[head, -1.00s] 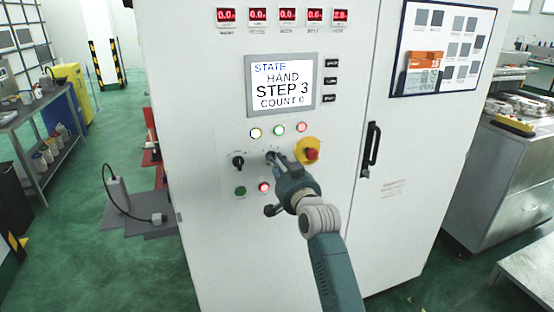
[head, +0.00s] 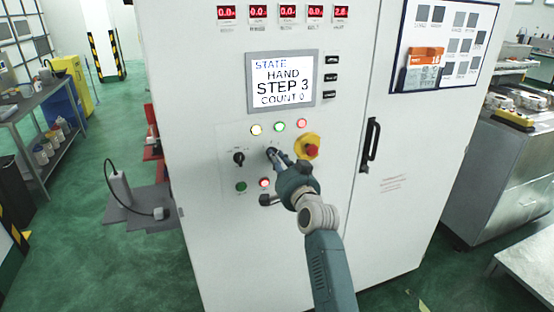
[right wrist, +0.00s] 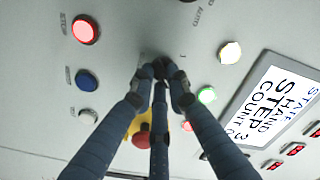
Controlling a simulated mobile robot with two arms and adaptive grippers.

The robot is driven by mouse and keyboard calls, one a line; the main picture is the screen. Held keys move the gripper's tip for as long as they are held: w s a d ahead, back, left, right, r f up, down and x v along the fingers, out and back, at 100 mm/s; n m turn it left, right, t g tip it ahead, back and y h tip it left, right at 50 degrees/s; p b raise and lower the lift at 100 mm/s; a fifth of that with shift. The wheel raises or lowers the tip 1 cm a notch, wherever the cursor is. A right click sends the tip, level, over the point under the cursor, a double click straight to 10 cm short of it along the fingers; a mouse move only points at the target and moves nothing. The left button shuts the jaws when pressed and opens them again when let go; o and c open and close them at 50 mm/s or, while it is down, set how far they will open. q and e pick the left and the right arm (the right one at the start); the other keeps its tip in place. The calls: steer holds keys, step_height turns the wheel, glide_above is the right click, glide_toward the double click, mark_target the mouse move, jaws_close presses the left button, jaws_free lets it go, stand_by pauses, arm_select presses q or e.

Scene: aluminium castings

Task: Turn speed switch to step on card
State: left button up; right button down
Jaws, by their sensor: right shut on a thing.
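My right gripper (head: 273,154) reaches the control panel of the white cabinet, its fingers closed on a small dark switch knob. In the right wrist view the fingers of my right gripper (right wrist: 160,72) meet around the dark knob, which they mostly hide; its pointer and scale cannot be read. The screen (head: 283,82) reads STATE HAND, STEP 3, COUNT 0. An orange and white card (head: 424,58) hangs on the board at the upper right; its number is too small to read surely. My left gripper is out of view.
A black selector switch (head: 239,158) is left of the gripper. The red emergency stop (head: 311,150) on its yellow base is close at the right. Lit lamps (head: 279,127) sit above. A lit red button (right wrist: 85,30) and a blue button (right wrist: 87,79) are nearby.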

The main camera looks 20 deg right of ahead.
steer(key=c, duration=1.7)
jaws_free()
steer(key=shift+s, duration=0.1)
steer(key=s, duration=1.1)
steer(key=shift+s+d, duration=0.2)
steer(key=shift+s, duration=0.2)
